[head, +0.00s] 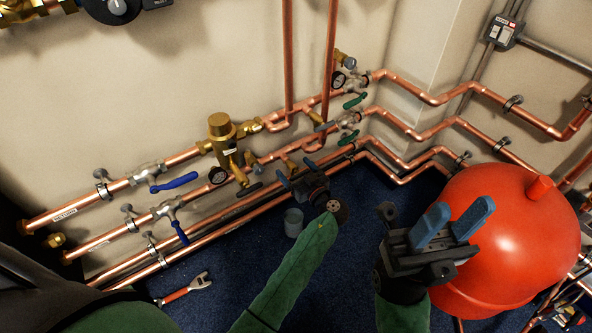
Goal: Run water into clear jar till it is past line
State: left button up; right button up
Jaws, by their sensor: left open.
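The jar (293,222) is a small pale grey, see-through-looking cup on the dark blue floor below the pipes. Its line and any water in it are too small to make out. My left gripper (296,172) is open, just above and right of the jar, close to the lower copper pipes and a brass fitting. I cannot tell whether it touches the fitting. My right gripper (462,206) has its two blue fingers apart and nothing between them, in front of the red tank. No water stream shows.
Copper pipes (440,128) run along the wall, with blue-handled valves (174,182), a green-handled valve (354,101) and a brass valve body (222,128). A red round tank (525,240) stands at the right. A red-handled wrench (186,289) lies on the floor at lower left.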

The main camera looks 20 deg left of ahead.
aim_at(301, 176)
pick_arm(q)
jog(key=v, duration=0.7)
jog(key=shift+s+d+p, duration=0.1)
jog(key=shift+d+p, duration=0.05)
jog(key=shift+p, duration=0.2)
jog(key=shift+s+d, duration=0.15)
